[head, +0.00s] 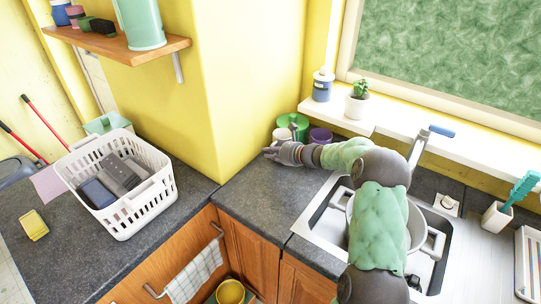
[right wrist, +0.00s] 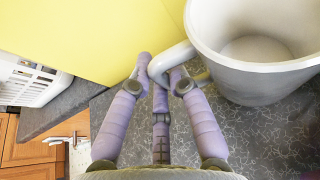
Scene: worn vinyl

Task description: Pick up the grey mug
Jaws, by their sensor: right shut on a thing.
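The grey mug (right wrist: 262,85) is large at the upper right of the right wrist view, with its open top and empty inside showing. Its handle reaches left to my right gripper (right wrist: 160,70), whose purple-grey fingers are shut on it. In the head view my right gripper (head: 277,152) is at the counter corner by the yellow wall. My left gripper is not in view.
A green container (head: 293,122) and a purple one (head: 320,136) stand close behind my right gripper. The sink (head: 322,222) lies under my right arm. A white basket (head: 150,200) stands on the left counter. The yellow wall corner (head: 215,90) is close by.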

